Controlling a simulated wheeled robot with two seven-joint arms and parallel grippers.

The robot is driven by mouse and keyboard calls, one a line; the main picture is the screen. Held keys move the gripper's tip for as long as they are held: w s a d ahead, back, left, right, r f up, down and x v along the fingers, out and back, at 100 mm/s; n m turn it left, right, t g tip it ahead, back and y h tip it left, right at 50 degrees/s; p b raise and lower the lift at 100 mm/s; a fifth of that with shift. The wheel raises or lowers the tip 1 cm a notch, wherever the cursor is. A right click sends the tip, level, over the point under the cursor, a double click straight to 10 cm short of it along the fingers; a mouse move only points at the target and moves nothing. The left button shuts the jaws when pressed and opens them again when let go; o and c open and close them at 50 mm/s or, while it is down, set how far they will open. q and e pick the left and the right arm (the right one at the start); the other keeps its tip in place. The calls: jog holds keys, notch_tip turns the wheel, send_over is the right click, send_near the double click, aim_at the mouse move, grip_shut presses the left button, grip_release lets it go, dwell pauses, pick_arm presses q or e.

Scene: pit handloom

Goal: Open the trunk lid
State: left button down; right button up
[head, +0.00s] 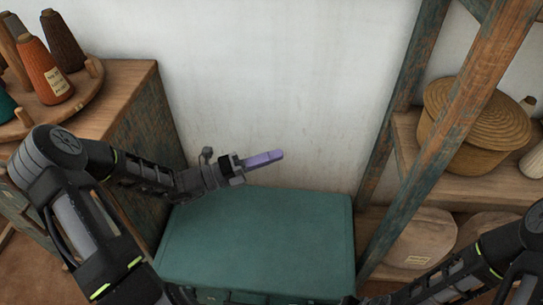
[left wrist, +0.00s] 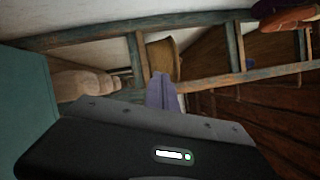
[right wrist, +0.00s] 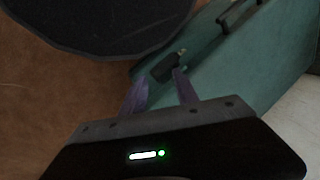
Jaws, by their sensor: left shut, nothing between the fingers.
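The teal trunk (head: 255,240) stands on the floor against the wall, and its lid looks closed. Its front edge shows at the bottom of the head view. In the right wrist view the trunk (right wrist: 225,70) shows a dark handle (right wrist: 238,12) and a dark latch (right wrist: 167,66). My left gripper (head: 265,159) is shut and empty, its purple fingers above the trunk's back edge near the wall. It also shows in the left wrist view (left wrist: 161,88). My right gripper (right wrist: 160,92) is open, fingers apart, close to the latch; contact is unclear. Its fingers are not visible in the head view.
A wooden cabinet (head: 140,115) with thread cones (head: 45,70) stands left of the trunk. A wooden shelf frame (head: 455,125) with a lidded basket (head: 470,125) and sacks (head: 418,236) stands close on the right. The space above the lid is otherwise clear.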

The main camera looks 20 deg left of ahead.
pick_arm(q)
jog(key=shift+f, duration=0.1)
jog(key=s+a+f+b, duration=0.2)
jog(key=a+f, duration=0.6)
dwell(0.4)
